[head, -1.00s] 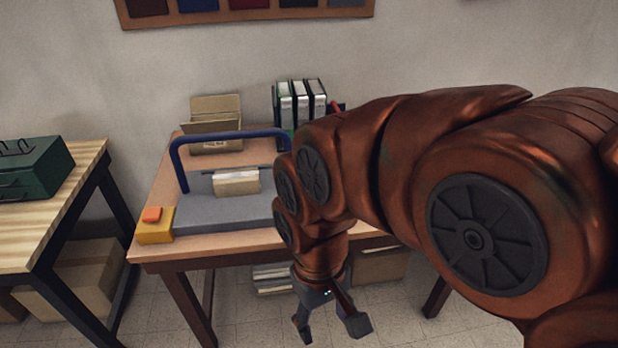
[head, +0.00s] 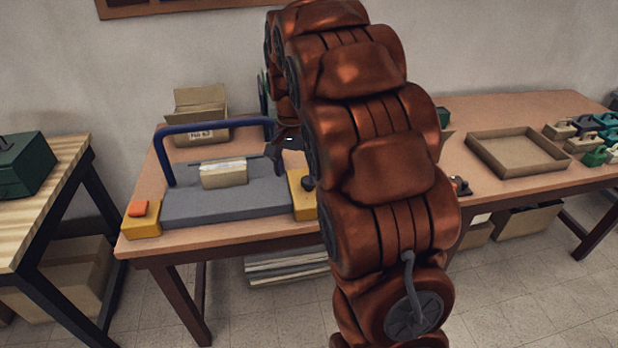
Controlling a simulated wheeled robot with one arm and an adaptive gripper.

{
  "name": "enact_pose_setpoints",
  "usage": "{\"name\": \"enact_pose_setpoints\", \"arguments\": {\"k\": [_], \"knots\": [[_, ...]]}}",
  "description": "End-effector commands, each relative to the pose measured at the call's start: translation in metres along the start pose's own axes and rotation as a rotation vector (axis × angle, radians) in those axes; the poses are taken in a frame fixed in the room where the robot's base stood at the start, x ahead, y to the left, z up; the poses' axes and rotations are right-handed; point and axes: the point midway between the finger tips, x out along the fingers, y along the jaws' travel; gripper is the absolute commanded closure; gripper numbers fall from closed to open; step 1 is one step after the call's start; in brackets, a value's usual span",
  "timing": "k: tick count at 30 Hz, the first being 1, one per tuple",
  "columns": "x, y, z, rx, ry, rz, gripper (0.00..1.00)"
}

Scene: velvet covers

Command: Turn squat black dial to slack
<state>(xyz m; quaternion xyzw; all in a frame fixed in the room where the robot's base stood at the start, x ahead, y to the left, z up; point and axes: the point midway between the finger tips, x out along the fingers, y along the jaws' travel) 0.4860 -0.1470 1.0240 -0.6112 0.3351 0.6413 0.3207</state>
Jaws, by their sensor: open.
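A squat black dial (head: 308,183) sits on a yellow block (head: 301,203) at the right end of a grey machine bed (head: 225,203) on the table. My arm passes just to the right of it and hides part of that side. My gripper (head: 280,152) is partly visible above and behind the dial, beside the blue bar's right end, apart from the dial. The jaws are open, though the arm hides some of them. Any markings around the dial are too small to read.
A blue bar (head: 215,124) arches over the bed, where a cream block (head: 223,175) lies. An orange button (head: 138,208) tops the left yellow block. An open cardboard box (head: 202,115) stands behind. A tray (head: 515,152) and several small colored items are on the right.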

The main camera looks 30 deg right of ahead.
Motion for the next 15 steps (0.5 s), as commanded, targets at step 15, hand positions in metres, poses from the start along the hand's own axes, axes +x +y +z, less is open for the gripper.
{"name": "enact_pose_setpoints", "arguments": {"k": [15], "knots": [[0.040, -0.018, -0.124, 0.331, 0.020, -0.040, 0.26]]}}
